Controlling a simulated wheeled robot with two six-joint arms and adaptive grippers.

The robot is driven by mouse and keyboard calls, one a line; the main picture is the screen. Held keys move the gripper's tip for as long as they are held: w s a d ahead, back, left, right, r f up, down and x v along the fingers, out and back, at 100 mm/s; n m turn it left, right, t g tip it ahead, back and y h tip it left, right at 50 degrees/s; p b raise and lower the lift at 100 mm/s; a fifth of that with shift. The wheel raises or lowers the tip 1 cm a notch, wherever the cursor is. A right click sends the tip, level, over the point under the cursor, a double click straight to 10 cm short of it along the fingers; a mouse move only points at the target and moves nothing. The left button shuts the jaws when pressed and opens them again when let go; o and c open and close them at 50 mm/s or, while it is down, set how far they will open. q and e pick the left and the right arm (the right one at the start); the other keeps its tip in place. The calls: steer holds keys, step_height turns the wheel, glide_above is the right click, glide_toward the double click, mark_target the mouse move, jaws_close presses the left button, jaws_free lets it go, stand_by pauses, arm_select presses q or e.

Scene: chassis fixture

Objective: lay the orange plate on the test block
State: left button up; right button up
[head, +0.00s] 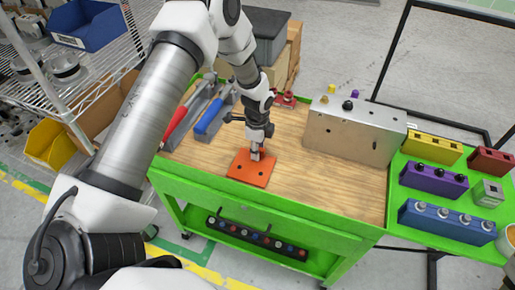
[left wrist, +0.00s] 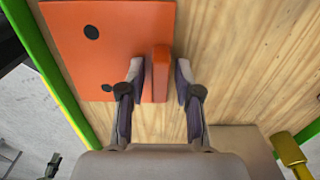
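The orange plate (head: 251,168) lies flat on the wooden top of the green cart. It has dark holes and an upright orange rib, which shows in the left wrist view (left wrist: 160,73). My left gripper (head: 257,152) is lowered over the plate. In the left wrist view its fingers (left wrist: 159,82) are open on either side of the rib, with small gaps visible. A large silver metal block (head: 352,133), apparently the test block, stands on the cart right of the plate. My right gripper is not in view.
Red and blue-handled tools (head: 207,117) lie left of the gripper. A green side shelf (head: 397,222) holds yellow, purple, blue and red blocks. Bare wood (head: 320,185) lies between the plate and the silver block. Grey and brown boxes stand behind the cart.

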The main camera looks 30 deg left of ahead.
arm_select(q)
jaws_close()
steer(key=shift+r+p, duration=2.4)
steer(key=shift+r, duration=0.7)
